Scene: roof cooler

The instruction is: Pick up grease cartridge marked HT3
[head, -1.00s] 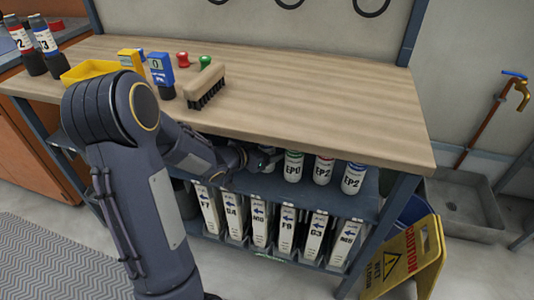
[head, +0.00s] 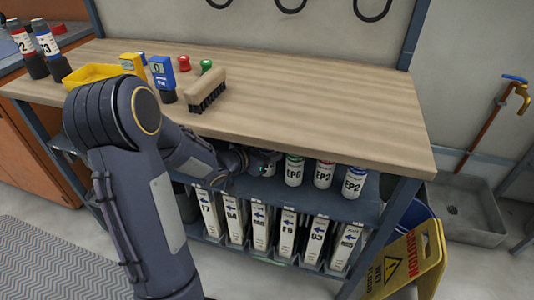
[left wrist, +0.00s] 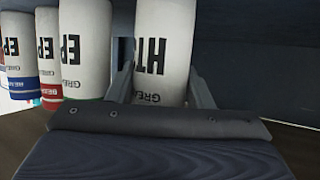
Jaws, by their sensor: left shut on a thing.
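A white grease cartridge marked HT with a third character like a 3 (left wrist: 160,45) stands between the two fingers of my left gripper (left wrist: 161,88) in the left wrist view. The lettering appears upside down there. The fingers are shut on its sides. In the head view my left gripper (head: 258,162) reaches under the tabletop to the upper shelf, and the held cartridge is mostly hidden there. Right beside it stands a green-banded cartridge marked EP0 (head: 294,170), then a red-banded EP2 (head: 324,174) and a blue-banded EP2 (head: 354,180). My right gripper is not in view.
The wooden tabletop (head: 330,110) hangs close above the cartridges. It carries a brush (head: 207,88), a yellow tray (head: 92,74) and small tools. Labelled upright binders (head: 288,235) fill the lower shelf. A yellow caution sign (head: 405,265) stands at right.

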